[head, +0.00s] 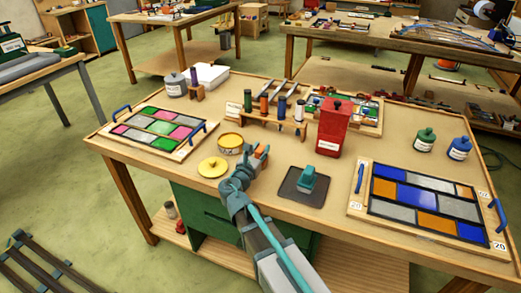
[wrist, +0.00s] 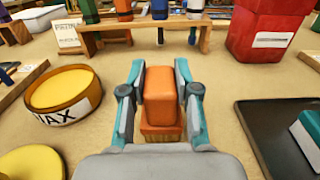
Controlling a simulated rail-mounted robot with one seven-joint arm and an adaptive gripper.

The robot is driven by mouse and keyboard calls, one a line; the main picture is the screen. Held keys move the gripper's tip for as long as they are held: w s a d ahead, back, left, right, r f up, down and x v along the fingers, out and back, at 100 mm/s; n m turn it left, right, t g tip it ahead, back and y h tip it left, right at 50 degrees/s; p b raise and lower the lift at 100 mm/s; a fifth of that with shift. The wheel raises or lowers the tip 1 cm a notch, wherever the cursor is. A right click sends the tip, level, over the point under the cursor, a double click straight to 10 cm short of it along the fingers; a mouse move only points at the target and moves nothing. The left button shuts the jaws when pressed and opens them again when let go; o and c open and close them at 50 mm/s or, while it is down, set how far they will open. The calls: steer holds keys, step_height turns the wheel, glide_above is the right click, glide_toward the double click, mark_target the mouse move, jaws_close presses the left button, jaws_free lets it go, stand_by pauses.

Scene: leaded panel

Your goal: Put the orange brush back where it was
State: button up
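The orange brush (wrist: 162,95) is a blocky orange piece with a tan lower part, between my gripper's (wrist: 160,80) teal fingers in the wrist view. The fingers appear shut on its sides. In the head view my gripper (head: 258,155) is over the near middle of the table, with a bit of orange (head: 262,150) at its tip. I cannot tell whether the brush touches the table. A dark tray (head: 290,190) lies to the right, with a teal block-like piece (head: 308,180) on it. The tray (wrist: 252,135) also shows in the wrist view.
An open yellow wax tin (head: 230,143) and its lid (head: 213,167) are left of my gripper. Beyond stand a wooden rack (head: 290,127) with several coloured spools and a red canister (head: 333,128). Glass panels lie left (head: 158,128) and right (head: 425,205).

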steer(key=o, duration=0.4)
steer(key=shift+r, duration=0.2)
steer(key=b+v, duration=0.1)
steer(key=v, duration=1.1)
